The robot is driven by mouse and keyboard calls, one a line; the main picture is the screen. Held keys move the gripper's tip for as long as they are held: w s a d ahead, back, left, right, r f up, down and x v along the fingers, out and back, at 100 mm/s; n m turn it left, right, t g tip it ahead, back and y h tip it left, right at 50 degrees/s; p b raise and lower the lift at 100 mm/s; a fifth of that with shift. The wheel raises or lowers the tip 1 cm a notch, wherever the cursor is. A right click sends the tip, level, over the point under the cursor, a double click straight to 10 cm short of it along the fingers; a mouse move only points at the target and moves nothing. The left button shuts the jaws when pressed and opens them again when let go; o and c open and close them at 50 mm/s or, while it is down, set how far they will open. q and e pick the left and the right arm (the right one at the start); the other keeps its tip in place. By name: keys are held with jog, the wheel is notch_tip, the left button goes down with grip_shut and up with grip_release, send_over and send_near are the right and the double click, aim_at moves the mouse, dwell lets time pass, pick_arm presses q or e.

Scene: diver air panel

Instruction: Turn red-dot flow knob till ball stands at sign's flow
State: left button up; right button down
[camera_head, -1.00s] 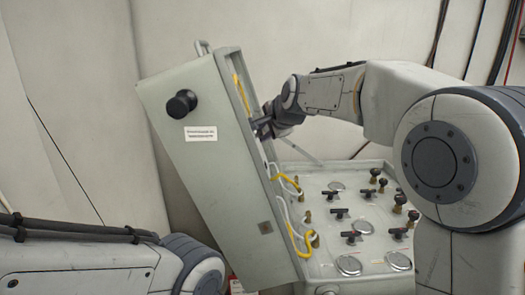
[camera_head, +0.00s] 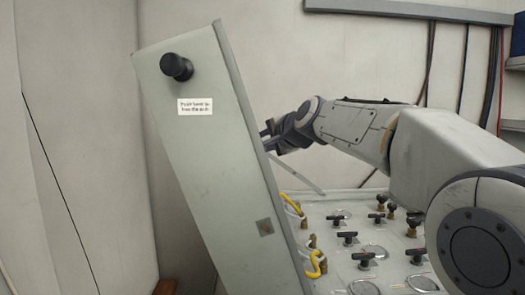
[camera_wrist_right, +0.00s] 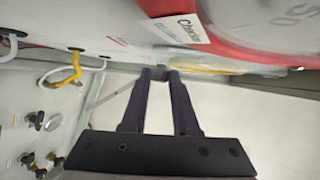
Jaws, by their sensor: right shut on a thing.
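My right gripper (camera_head: 268,137) reaches in behind the raised grey lid (camera_head: 195,170) from the right in the head view. In the right wrist view its two dark fingers (camera_wrist_right: 161,74) are close together at the lid's inner side, with a small dark part (camera_wrist_right: 158,73) between their tips. I cannot tell whether that part is the flow knob. No red dot, flow tube or ball can be made out. A white label (camera_wrist_right: 178,30) and a red-edged clear part marked "SO" (camera_wrist_right: 265,20) show above the fingers. My left gripper is not in view.
The open case's panel (camera_head: 335,215) carries several black T-handles, knobs and round gauges. Yellow and white hoses (camera_head: 290,203) run beside the lid. A black knob (camera_head: 176,67) and a white sign (camera_head: 195,106) are on the lid's outside.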

dwell(0.3)
jog(key=c, duration=0.7)
grip_release()
jog(key=shift+b+v, duration=0.8)
jog(key=shift+v, duration=4.45)
jog(key=shift+d, duration=0.1)
